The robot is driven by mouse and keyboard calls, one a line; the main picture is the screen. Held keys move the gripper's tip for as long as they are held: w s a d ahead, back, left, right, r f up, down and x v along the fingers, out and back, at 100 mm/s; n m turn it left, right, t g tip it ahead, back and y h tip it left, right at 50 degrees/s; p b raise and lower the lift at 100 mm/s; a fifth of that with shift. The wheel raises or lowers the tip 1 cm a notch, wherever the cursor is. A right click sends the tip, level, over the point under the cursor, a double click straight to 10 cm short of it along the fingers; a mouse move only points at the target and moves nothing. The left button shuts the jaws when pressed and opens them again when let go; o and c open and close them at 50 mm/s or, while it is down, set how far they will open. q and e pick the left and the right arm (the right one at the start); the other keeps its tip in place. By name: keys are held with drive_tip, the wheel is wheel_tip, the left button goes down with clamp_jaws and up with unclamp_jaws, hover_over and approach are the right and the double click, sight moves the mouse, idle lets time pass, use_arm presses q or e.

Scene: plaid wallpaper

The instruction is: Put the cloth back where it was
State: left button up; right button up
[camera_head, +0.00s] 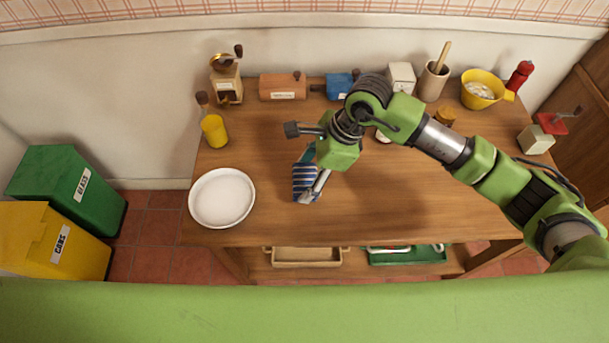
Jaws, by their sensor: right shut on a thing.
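The cloth (304,180) is blue with pale stripes and shows near the middle of the wooden table, right of the white plate. My right gripper (312,196) comes down over it from the right and is shut on it. The gripper and wrist hide part of the cloth. I cannot tell whether the cloth touches the table top. My left gripper does not show.
A white plate (222,198) lies on the table (400,205) at its left end. The table's front right is clear.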

sight(308, 171)
drive_tip(key=shift+w+a+f, duration=0.2)
drive_tip(key=shift+w+f, duration=0.55)
drive_tip(key=shift+f, duration=0.2)
drive_tip(key=shift+w+f+p, duration=0.15)
drive_tip(key=shift+f+p, duration=0.2)
drive_tip(key=shift+f, duration=0.05)
wheel_tip(308, 171, down, 3)
drive_tip(key=shift+r+p, duration=0.2)
drive_tip(key=shift+p, duration=0.4)
drive_tip(key=shift+f, duration=0.1)
drive_tip(key=shift+f+b, duration=0.15)
drive_tip(key=shift+b, duration=0.15)
drive_tip(key=o, duration=1.1)
drive_tip(key=shift+c, duration=0.2)
